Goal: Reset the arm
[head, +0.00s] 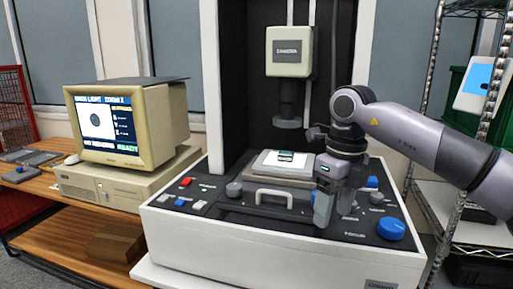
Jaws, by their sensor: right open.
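My right arm (410,133) comes in from the right and bends down over the measuring machine (180,240). My right gripper (334,212) points down in front of the machine's stage, over the right part of the dark control panel. Its fingers are apart and nothing shows between them. I cannot tell whether the fingertips touch the panel. The stage (262,171) holds a small part (285,156) on its pale plate, left of the gripper. My left gripper is not in view.
A camera head (290,50) hangs above the stage. The panel has a handle (273,196), a red button (186,181) and a blue knob (391,229). A wire rack (436,100) stands close to my arm at right.

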